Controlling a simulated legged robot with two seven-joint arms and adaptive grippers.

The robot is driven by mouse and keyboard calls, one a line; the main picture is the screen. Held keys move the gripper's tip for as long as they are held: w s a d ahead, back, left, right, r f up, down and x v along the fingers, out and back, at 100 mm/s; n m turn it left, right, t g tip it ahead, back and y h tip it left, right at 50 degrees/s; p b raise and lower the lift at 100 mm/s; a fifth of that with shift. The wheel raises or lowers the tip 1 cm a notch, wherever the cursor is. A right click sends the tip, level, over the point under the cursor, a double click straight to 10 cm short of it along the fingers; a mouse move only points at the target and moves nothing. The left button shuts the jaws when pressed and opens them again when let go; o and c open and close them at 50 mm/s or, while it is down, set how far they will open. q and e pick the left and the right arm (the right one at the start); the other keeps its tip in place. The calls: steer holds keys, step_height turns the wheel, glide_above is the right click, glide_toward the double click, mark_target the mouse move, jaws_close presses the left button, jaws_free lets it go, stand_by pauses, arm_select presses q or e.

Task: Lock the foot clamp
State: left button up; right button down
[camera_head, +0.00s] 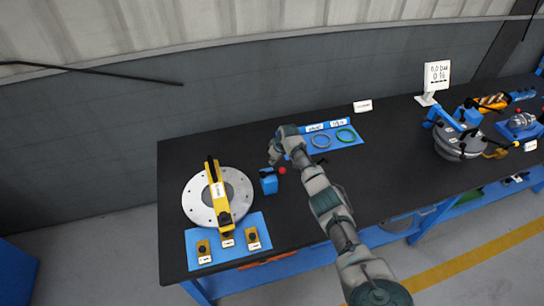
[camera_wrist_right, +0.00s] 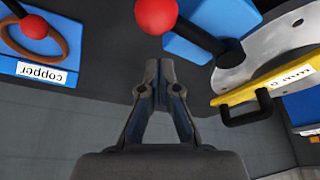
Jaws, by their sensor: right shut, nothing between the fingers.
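A blue clamp block (camera_head: 269,183) with a red ball knob (camera_head: 282,170) stands at the right edge of the grey flanged disc (camera_head: 237,187); I take it as the foot clamp. My left gripper is not in view.
A yellow bar (camera_head: 216,186) with a handle crosses the disc. A blue mat (camera_head: 230,255) with yellow blocks lies in front. A ring tray (camera_head: 335,149) lies behind my arm. A second red knob (camera_wrist_right: 34,26) shows over the copper ring (camera_wrist_right: 62,40). A machine (camera_head: 458,148) stands at right.

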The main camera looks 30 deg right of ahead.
steer(key=s, duration=0.1)
steer(key=s+d+p, duration=0.1)
steer(key=shift+s+f, duration=0.2)
steer(key=shift+s, duration=0.15)
steer(key=shift+a+r, duration=0.1)
steer(key=shift+a, duration=0.1)
